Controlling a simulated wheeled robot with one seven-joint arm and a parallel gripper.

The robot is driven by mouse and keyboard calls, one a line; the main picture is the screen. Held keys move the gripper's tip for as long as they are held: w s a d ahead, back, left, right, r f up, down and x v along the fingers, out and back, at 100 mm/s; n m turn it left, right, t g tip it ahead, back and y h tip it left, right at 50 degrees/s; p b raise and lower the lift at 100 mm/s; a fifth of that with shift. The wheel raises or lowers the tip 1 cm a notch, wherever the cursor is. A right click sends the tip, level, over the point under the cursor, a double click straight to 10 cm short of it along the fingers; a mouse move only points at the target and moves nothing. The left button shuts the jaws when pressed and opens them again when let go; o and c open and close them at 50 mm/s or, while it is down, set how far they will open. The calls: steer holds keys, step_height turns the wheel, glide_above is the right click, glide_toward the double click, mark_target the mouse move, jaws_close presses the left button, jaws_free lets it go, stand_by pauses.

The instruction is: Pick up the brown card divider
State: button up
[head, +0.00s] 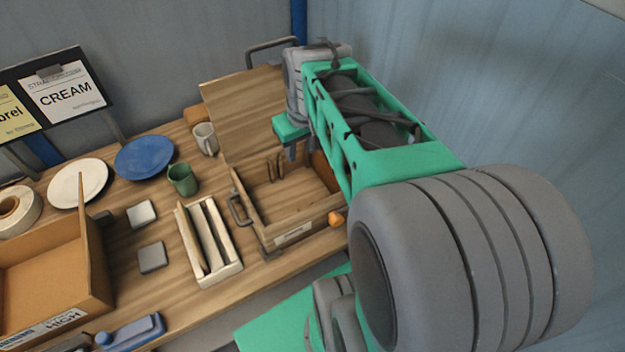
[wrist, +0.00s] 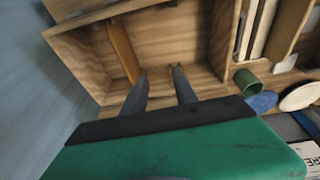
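An orange-brown flat strip (wrist: 122,50), which looks like the brown card divider, leans inside the open wooden box. In the head view a part of it (head: 322,172) shows beside my arm at the box's right side. The wooden box (head: 290,231) stands open with a label and a metal handle. My gripper (wrist: 161,72) points into the box, its two fingers apart with nothing clearly between them. The strip lies to the left of the fingers in the wrist view, apart from them. In the head view my gripper (head: 290,152) is above the box's back part, its fingertips partly hidden.
A green mug (head: 183,180), white mug (head: 206,138), blue plate (head: 145,157) and cardboard box (head: 45,265) are further left. A raised wooden panel (head: 243,110) stands behind.

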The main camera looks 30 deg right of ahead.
steer(key=g+b, duration=0.1)
steer(key=b, duration=0.1)
glide_toward(325, 183)
steer(key=shift+y, duration=0.3)
steer(key=f, duration=0.1)
steer(key=w+f+p, duration=0.1)
steer(key=f, duration=0.1)
steer(key=d+f+p, duration=0.1)
steer(key=f, duration=0.1)
steer(key=shift+w+f, duration=0.15)
steer(key=shift+w, duration=0.05)
steer(key=shift+w+f, duration=0.1)
steer(key=shift+f, duration=0.35)
steer(key=shift+c, duration=0.5)
jaws_close()
